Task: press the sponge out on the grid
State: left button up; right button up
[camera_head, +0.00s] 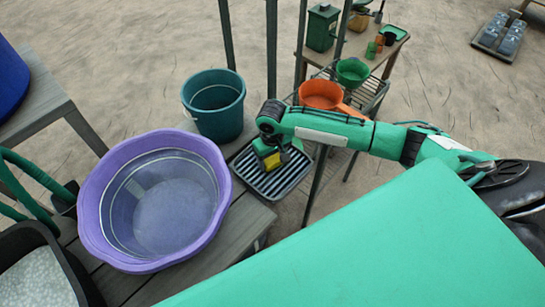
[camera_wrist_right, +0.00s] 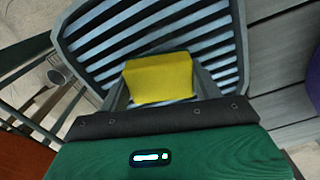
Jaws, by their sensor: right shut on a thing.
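The yellow sponge (camera_head: 271,162) is between the fingers of my right gripper (camera_head: 270,157), which is shut on it. It also shows in the right wrist view (camera_wrist_right: 158,78) as a yellow block with a finger at each side. The grid (camera_head: 292,180) is a dark tray with pale slats, directly under the sponge; its slats fill the upper part of the right wrist view (camera_wrist_right: 215,45). I cannot tell whether the sponge touches the slats. My left gripper is not in view.
A large purple basin (camera_head: 95,225) with clear liquid stands left of the grid on the wooden bench (camera_head: 240,235). A teal bucket (camera_head: 214,105) stands behind. An orange pan (camera_head: 320,95) and green bowl (camera_head: 352,72) are beyond. A green surface (camera_head: 380,255) fills the front right.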

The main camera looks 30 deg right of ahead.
jog(key=shift+f, duration=0.25)
jog(key=shift+s+f, duration=0.1)
jog(key=shift+f, duration=0.25)
dwell(0.8)
jog(key=shift+r+p, duration=0.95)
jog(key=shift+p, duration=0.15)
jog(key=shift+r+p, duration=0.9)
jog(key=shift+p, duration=0.15)
jog(key=shift+r+p, duration=1.75)
jog(key=shift+p, duration=0.4)
